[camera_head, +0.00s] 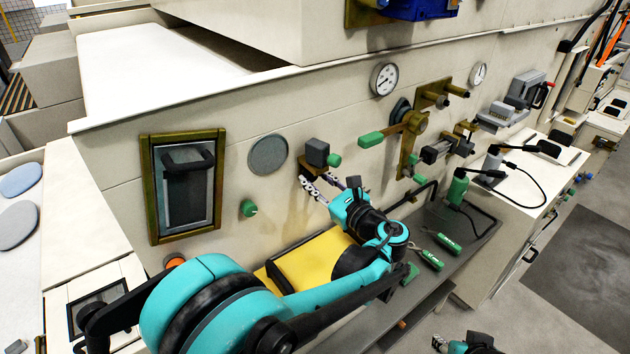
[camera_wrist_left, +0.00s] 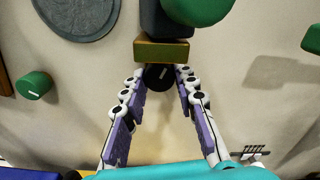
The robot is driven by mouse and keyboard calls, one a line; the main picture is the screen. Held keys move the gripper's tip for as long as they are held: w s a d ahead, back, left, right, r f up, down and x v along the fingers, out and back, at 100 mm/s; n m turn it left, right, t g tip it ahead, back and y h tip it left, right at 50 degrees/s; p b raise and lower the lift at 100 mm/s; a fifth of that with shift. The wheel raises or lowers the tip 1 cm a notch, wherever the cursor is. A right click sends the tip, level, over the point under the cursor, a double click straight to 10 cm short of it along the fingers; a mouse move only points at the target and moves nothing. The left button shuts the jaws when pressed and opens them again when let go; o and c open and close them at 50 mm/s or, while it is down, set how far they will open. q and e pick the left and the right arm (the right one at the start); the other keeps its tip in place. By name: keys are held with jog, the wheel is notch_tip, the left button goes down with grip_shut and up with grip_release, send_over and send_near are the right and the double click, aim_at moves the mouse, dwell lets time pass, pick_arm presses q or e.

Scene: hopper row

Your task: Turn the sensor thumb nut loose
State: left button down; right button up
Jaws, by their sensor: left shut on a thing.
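The sensor is a dark box (camera_head: 318,150) with a green knob (camera_head: 334,160), on a brass bracket fixed to the pale wall. In the left wrist view the bracket (camera_wrist_left: 162,51) is at the top centre, with the green knob (camera_wrist_left: 197,8) above it. The thumb nut (camera_wrist_left: 159,77), dark and round with a white mark, sits right under the bracket. My left gripper (camera_head: 316,174) reaches up from below; its purple-padded fingers (camera_wrist_left: 160,84) are shut on the nut from both sides. The nut is hidden in the head view. My right gripper (camera_head: 440,344) shows only partly at the bottom edge.
A round grey disc (camera_head: 268,155) and a green knob (camera_head: 248,208) are on the wall left of the sensor. A yellow box (camera_head: 312,268) and green-handled tools (camera_head: 430,260) lie on the shelf below.

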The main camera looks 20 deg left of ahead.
pick_arm(q)
jog(key=n, duration=0.4)
jog(key=shift+n, duration=0.4)
dwell(0.4)
jog(key=c, duration=1.2)
grip_release()
jog(key=shift+d, duration=0.15)
jog(key=v, duration=1.2)
